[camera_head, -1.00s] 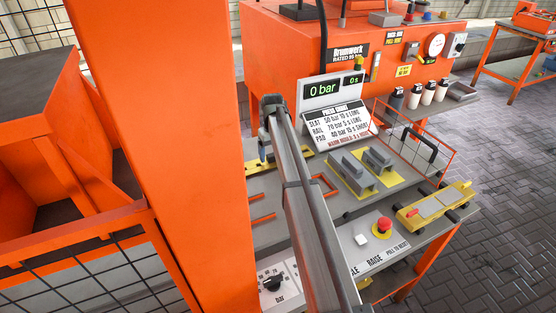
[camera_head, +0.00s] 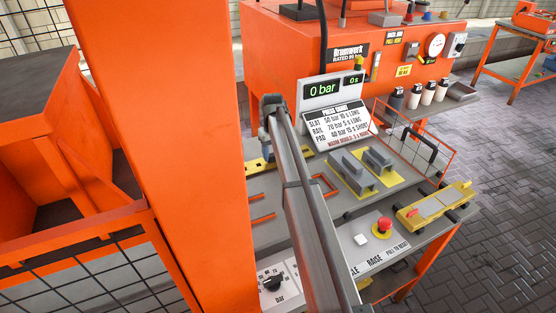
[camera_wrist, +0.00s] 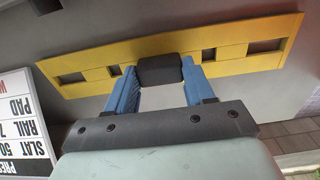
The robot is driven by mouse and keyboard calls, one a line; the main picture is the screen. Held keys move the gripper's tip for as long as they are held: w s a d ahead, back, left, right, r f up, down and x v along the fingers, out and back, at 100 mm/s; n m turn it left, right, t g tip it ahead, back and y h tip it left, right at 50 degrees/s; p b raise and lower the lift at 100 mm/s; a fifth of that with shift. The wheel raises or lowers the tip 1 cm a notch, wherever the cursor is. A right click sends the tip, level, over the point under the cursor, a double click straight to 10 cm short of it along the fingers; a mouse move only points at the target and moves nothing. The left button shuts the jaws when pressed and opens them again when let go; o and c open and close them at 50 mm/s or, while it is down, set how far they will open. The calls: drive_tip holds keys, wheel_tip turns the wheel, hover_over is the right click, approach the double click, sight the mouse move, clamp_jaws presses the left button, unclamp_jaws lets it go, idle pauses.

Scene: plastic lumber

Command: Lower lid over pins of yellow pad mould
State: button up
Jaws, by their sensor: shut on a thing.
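A yellow lid (camera_wrist: 225,55), a long flat plate with several rectangular openings, spans the wrist view above a grey surface. My gripper (camera_wrist: 160,80) has its blue fingers closed on both sides of the dark block-shaped handle (camera_wrist: 160,69) at the middle of the lid. In the head view a strip of yellow (camera_head: 258,164) shows at the left of my arm, with the rest hidden behind the arm and the orange column. I cannot make out the mould's pins, or whether the lid touches what is below it.
Two grey blocks on yellow bases (camera_head: 365,170) stand on the bench right of my arm. A yellow fixture (camera_head: 435,205) with a red part lies farther right. A red stop button (camera_head: 382,226) is at the front. The display (camera_head: 335,90) reads 0 bar.

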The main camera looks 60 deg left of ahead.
drive_tip(key=shift+r, duration=0.15)
clamp_jaws()
drive_tip(key=shift+r, duration=2.6)
drive_tip(key=shift+d, duration=0.1)
